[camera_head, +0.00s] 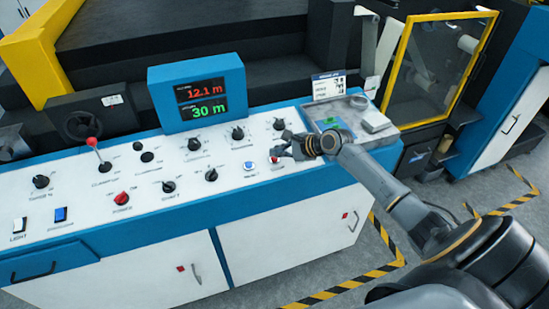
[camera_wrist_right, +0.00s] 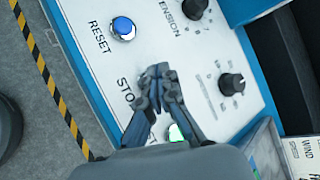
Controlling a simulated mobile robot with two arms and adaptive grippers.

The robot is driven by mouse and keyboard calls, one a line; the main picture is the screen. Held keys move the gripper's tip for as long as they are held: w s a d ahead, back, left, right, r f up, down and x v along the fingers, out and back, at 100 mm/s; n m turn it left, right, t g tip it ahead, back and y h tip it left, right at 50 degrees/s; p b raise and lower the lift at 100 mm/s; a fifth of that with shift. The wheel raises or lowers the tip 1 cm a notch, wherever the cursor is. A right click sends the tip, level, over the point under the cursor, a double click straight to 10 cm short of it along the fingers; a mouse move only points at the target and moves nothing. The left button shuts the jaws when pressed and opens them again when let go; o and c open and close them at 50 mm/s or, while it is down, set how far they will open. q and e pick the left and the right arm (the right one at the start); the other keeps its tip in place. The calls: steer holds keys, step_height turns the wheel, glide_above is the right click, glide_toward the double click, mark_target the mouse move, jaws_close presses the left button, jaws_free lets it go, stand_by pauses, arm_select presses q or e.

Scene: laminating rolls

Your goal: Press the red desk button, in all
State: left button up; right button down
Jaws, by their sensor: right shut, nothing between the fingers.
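The red desk button (camera_head: 273,160) sits on the white sloping panel of the blue control desk (camera_head: 265,200), just right of the blue reset button (camera_head: 249,166). My right gripper (camera_head: 280,147) is shut and empty over the panel, close beside the red button. In the right wrist view, my shut fingertips (camera_wrist_right: 158,72) lie over the panel by the partly covered "STOP" label. The red button is hidden there behind the fingers, while the blue reset button (camera_wrist_right: 123,28) is clear. I cannot tell whether the fingers touch the panel. My left gripper is out of view.
A green button (camera_wrist_right: 176,132) shows partly beside the fingers. Black knobs (camera_head: 238,133), a red power switch (camera_head: 121,198) and a red-topped lever (camera_head: 91,141) stand on the panel. A display (camera_head: 198,92) rises behind. A grey tray (camera_head: 385,135) lies at the right end.

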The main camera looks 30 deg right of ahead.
steer(key=shift+f, duration=0.4)
steer(key=shift+w+f, duration=0.1)
steer(key=shift+f, duration=0.3)
stand_by(0.7)
stand_by(0.3)
steer(key=shift+r+p, duration=0.8)
steer(key=shift+p, duration=0.3)
steer(key=r+p, duration=0.2)
steer(key=p, duration=0.1)
steer(key=s+r+p, duration=0.1)
steer(key=r+p, duration=0.2)
steer(key=shift+a, duration=0.1)
